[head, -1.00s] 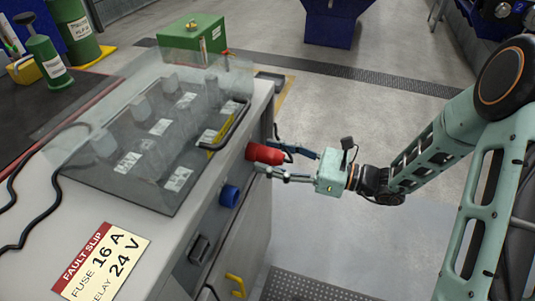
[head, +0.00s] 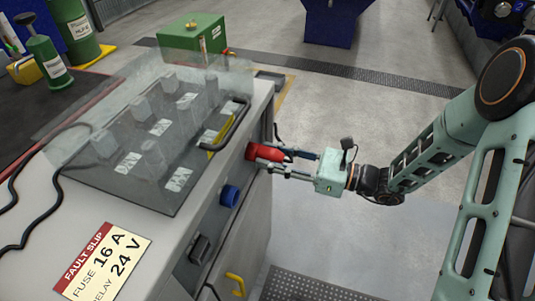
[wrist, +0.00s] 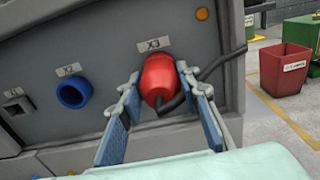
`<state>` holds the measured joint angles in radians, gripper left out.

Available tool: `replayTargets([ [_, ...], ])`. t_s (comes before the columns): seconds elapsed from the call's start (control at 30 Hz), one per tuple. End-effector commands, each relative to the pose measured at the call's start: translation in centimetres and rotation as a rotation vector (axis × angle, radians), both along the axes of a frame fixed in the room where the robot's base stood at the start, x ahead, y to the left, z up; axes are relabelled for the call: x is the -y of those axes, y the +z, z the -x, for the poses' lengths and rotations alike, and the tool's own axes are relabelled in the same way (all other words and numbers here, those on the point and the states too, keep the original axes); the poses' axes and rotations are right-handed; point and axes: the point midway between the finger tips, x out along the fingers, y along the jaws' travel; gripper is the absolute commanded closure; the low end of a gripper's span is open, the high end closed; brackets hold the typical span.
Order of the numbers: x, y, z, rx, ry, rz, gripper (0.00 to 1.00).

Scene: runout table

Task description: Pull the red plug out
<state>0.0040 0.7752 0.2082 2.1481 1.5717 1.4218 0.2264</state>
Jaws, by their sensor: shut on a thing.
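The red plug (head: 265,152) sits at the socket marked X3 on the side of the grey cabinet (head: 225,225). In the wrist view the red plug (wrist: 160,78) is below the X3 label, with a black cable running from its lower end to the right. My gripper (head: 287,163) reaches in from the right, and its two fingers are on either side of the plug, shut on it. In the wrist view my gripper's fingers (wrist: 160,100) flank the plug's body. How far the plug is seated in the socket cannot be told.
A blue round socket (head: 229,196) marked X2 is beside the plug. A yellow handle (head: 236,285) sticks out lower down. A clear cover (head: 120,180) lies over several blocks on the cabinet top. A red bin (wrist: 285,70) stands on the floor at right.

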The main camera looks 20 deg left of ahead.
Motion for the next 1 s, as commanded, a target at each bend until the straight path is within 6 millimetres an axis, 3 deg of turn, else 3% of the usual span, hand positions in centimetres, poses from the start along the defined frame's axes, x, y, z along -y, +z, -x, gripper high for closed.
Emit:
replayTargets([
  [1.0, 4.0, 0.1, -0.5, 0.001, -0.001, -0.001, 1.00],
])
